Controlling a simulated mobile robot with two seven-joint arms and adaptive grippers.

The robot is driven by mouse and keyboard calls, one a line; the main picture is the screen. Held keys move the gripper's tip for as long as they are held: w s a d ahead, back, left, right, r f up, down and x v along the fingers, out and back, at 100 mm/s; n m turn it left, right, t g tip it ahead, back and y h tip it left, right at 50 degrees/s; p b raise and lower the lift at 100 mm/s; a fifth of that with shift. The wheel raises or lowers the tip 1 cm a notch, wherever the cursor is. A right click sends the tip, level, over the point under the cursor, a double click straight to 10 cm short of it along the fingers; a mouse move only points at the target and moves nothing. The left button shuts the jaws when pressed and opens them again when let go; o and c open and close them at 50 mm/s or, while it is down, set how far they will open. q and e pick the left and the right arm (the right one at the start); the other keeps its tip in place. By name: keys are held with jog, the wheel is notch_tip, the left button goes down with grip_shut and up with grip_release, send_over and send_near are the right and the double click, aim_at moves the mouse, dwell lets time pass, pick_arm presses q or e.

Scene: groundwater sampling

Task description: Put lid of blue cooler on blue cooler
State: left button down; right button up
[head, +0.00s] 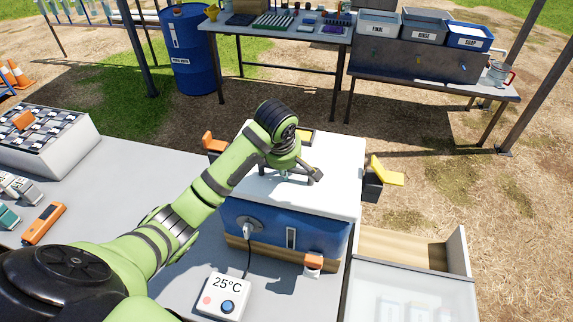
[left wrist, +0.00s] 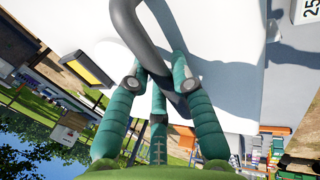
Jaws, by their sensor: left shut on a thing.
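The blue cooler (head: 270,232) stands on the grey table, with a wooden strip along its lower front. Its white lid (head: 245,185) is over the cooler's top and covers its opening. The lid's right edge reaches slightly past the blue body; I cannot tell whether it rests on the rim or hovers just above it. My left gripper (head: 290,172) is over the lid, shut on its dark grey handle (head: 312,174). In the left wrist view the green fingers (left wrist: 160,84) close around the handle (left wrist: 135,25), above the white lid (left wrist: 225,60). My right gripper is out of view.
A 25°C thermometer unit (head: 223,296) sits in front of the cooler. A checkered rack (head: 45,140) and an orange meter (head: 44,223) lie at left.

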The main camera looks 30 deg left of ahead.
pick_arm(q)
jog(key=shift+f, duration=0.45)
jog(key=c, duration=1)
grip_release()
jog(key=shift+s, duration=0.1)
jog(key=v, duration=1.2)
jog(key=shift+d, duration=0.1)
jog(key=shift+f, duration=0.1)
